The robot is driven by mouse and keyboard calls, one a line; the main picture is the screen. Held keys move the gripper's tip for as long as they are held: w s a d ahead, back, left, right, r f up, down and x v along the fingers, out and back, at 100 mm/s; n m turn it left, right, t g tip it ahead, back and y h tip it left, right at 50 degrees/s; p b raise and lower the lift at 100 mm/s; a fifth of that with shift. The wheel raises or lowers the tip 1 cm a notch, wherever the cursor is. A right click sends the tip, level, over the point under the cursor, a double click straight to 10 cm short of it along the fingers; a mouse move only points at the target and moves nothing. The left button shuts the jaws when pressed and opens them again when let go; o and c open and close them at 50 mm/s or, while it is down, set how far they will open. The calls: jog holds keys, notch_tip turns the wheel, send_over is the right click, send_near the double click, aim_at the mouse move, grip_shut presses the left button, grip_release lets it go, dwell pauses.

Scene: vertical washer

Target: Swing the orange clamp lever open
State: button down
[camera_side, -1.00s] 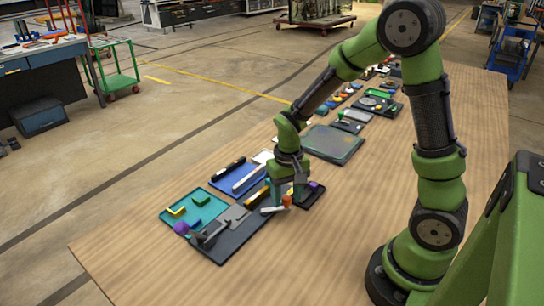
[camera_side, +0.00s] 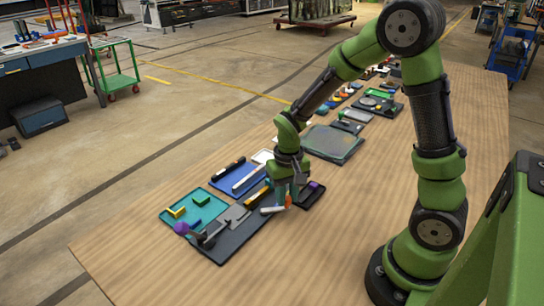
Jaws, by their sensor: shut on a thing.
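The orange clamp lever (camera_side: 289,202) is a small orange piece at the right part of a dark grey board (camera_side: 238,243). A pale bar (camera_side: 271,210) lies beside it, pointing left. My gripper (camera_side: 287,200) reaches down over the orange lever, its fingers low at the board and shut on the lever. The fingers hide part of the lever and its pivot.
A teal tray (camera_side: 178,207) and a blue tray (camera_side: 224,184) lie behind. A small black tray (camera_side: 313,196) is close on the right. Bare wood is free in front.

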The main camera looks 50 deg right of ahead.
jog(key=shift+s, duration=0.1)
jog(key=a+m, duration=0.1)
jog(key=m, duration=0.1)
jog(key=s+a+m, duration=0.1)
jog(key=m, duration=0.2)
jog(key=shift+s+a+m, duration=0.15)
jog(key=shift+a+m, duration=0.05)
jog(key=shift+m, duration=0.1)
jog(key=m, duration=0.1)
jog(key=a+m, duration=0.1)
jog(key=shift+s+a+m, duration=0.15)
jog(key=shift+a+m, duration=0.05)
jog(key=shift+m, duration=0.1)
jog(key=a+m, duration=0.1)
jog(key=m, duration=0.2)
jog(key=shift+a+m, duration=0.4)
jog(key=a+m, duration=0.1)
jog(key=m, duration=0.2)
jog(key=shift+w+a, duration=0.35)
jog(key=shift+w, duration=0.05)
jog(key=shift+w+a+m, duration=0.3)
jog(key=shift+a+m, duration=0.05)
jog(key=shift+m, duration=0.65)
jog(key=shift+w+a+m, duration=0.3)
jog(key=shift+m, duration=0.7)
jog(key=c, duration=0.9)
grip_release()
